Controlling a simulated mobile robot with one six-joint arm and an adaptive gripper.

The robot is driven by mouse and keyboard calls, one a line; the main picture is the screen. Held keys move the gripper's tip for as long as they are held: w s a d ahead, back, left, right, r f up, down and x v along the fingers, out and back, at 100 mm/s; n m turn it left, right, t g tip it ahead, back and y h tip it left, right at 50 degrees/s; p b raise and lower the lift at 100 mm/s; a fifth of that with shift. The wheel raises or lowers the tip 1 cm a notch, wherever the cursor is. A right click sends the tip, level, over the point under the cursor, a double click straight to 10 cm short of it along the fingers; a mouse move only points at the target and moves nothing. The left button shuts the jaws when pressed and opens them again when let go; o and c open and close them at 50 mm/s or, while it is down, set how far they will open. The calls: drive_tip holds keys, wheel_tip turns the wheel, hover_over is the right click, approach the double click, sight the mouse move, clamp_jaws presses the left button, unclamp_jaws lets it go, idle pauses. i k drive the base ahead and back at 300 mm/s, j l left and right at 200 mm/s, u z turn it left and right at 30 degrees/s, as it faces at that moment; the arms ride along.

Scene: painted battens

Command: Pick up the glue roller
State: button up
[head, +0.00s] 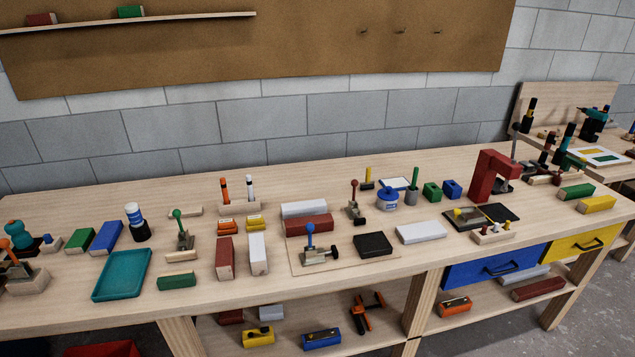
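I cannot pick out the glue roller with certainty at this size. A dark shallow tray (478,222) on the right part of the bench has a small yellow-tipped item (458,212) at its left side, which may be the roller. A blue and white pot (387,199) stands to the left of the tray. An upright green-handled tool (412,186) stands just right of the pot. My gripper is not in view.
The long wooden bench (60,293) is crowded with painted blocks, a teal tray (122,275) and toggle clamps. A tall red C-shaped block (493,176) stands close behind the dark tray. A white block (421,232) lies left of it. Blue (460,274) and yellow drawers are below.

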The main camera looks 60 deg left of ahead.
sight(368, 185)
drive_tip(key=u, duration=1.8)
